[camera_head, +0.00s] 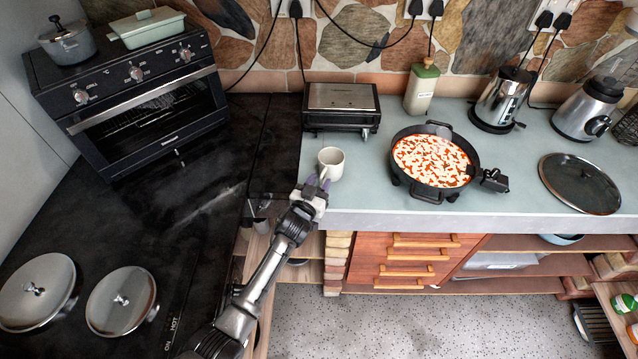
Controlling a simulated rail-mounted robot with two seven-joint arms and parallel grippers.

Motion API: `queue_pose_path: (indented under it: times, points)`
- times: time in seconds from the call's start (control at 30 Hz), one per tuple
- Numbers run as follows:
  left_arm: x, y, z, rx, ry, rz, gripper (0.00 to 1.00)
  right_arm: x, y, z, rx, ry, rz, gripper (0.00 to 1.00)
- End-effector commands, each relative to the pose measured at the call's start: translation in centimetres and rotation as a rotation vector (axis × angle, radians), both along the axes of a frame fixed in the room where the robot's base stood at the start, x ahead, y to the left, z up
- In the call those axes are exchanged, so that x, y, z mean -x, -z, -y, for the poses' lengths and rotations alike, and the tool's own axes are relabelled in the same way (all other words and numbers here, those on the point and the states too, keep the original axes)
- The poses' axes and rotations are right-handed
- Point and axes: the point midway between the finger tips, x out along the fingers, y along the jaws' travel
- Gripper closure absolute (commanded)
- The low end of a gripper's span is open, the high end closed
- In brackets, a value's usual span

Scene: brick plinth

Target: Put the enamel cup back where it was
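The enamel cup (332,158) is small and off-white. It is upright at the left end of the pale counter (380,205), in front of the black-and-steel grill (341,98). No handle shows clearly; one may be hidden between the fingers. My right gripper is not in view.
A black pan (437,193) with red-and-white food stands right of the cup. Behind are a green-capped bottle (421,88) and a steel kettle (500,99). A glass lid (579,183) lies at right. The dark hob (190,215) and oven (150,110) are at left.

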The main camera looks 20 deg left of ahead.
Motion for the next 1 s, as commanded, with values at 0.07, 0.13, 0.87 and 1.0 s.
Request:
queue_pose_path:
  times: [0.07,0.13,0.87,1.0]
  points:
    - [0.0,0.0,0.0,0.0,0.0,0.0,0.64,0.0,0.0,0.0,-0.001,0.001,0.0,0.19]
    - [0.0,-0.1,0.0,0.0,0.0,0.0,0.64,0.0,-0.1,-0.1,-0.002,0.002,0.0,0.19]
    - [10.2,-0.6,-0.4,0.001,-0.001,-0.002,0.64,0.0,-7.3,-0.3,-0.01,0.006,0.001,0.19]
    - [11.4,-0.5,-0.5,0.001,0.0,-0.001,0.64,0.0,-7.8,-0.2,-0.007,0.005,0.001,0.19]
